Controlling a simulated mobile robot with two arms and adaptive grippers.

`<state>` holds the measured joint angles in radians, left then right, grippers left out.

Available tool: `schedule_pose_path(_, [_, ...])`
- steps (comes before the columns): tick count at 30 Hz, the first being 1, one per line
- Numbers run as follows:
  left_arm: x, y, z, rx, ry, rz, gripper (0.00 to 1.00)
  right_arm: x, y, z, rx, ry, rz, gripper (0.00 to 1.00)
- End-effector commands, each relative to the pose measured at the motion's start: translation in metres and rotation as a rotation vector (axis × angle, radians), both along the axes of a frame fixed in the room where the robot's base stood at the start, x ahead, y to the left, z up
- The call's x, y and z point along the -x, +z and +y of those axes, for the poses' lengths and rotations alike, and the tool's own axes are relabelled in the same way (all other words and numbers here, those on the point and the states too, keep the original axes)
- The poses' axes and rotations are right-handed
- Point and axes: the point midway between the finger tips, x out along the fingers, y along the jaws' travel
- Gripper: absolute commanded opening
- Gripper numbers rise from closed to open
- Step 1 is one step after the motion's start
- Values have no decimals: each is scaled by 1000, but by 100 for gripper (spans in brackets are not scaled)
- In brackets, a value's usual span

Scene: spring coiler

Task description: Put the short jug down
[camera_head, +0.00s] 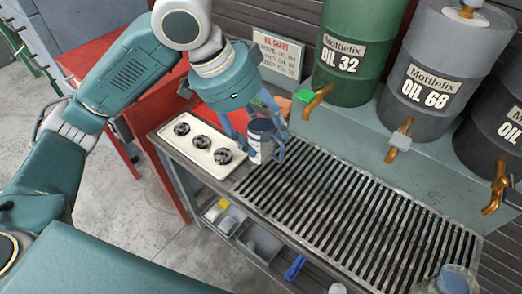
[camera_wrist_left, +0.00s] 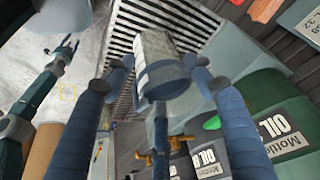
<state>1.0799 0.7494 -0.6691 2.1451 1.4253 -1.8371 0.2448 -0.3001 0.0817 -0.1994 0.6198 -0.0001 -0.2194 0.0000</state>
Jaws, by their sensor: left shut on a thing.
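The short jug (camera_head: 255,152) has a whitish body with a dark blue end. My left gripper (camera_head: 266,146) is shut around it, over the left end of the slotted grate (camera_head: 350,215), close to the white tray. The jug looks roughly upright; I cannot tell whether its base touches the grate. In the left wrist view the jug (camera_wrist_left: 158,48) sits between the blue fingers, with the grate behind it. My right gripper (camera_wrist_left: 63,47) shows small at the left of the left wrist view, fingers apart and empty, away from the jug.
The white tray (camera_head: 200,168) has three dark round recesses. Green (camera_head: 355,50) and grey (camera_head: 428,70) oil drums with taps stand behind the grate. Most of the grate is clear. An oil chart (camera_head: 278,53) stands behind.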

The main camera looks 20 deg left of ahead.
Motion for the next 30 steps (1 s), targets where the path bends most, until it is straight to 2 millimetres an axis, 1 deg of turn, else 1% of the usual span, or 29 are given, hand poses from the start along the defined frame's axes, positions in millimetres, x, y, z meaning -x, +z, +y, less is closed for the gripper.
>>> schedule_pose_path(1, [-1, 14, -1, 3, 0, -5, 24, 0, 2, 0, 0, 0, -1, 40])
schedule_pose_path(3, [-1, 26, -1, 3, -1, -4, 24, 0, 3, 0, 0, 0, -1, 40])
schedule_pose_path(6, [-1, 39, 0, 2, 0, -3, 24, -1, 3, 0, 0, 0, -1, 40])
schedule_pose_path(10, [0, 47, -1, 2, 0, -1, 24, -1, 4, 0, 0, 0, -1, 40])
schedule_pose_path(13, [0, 48, 0, 0, 9, 1, 24, -1, 4, 0, 0, 0, -1, 40])
schedule_pose_path(14, [0, 47, 1, -1, 22, 1, 24, -1, 4, 0, 0, 0, -1, 40])
schedule_pose_path(17, [-1, 33, 8, -2, 120, 2, 24, -1, 3, 0, 0, 0, -1, 40])
schedule_pose_path(24, [-2, -20, 36, -5, 571, 0, 24, -1, 4, 1, -1, 0, 0, 40])
schedule_pose_path(27, [-1, -36, 45, -3, 729, 0, 24, -1, 4, 2, -2, 0, -1, 40])
schedule_pose_path(30, [1, -46, 52, -1, 844, -1, 24, -1, 4, 3, -3, -1, 0, 40])
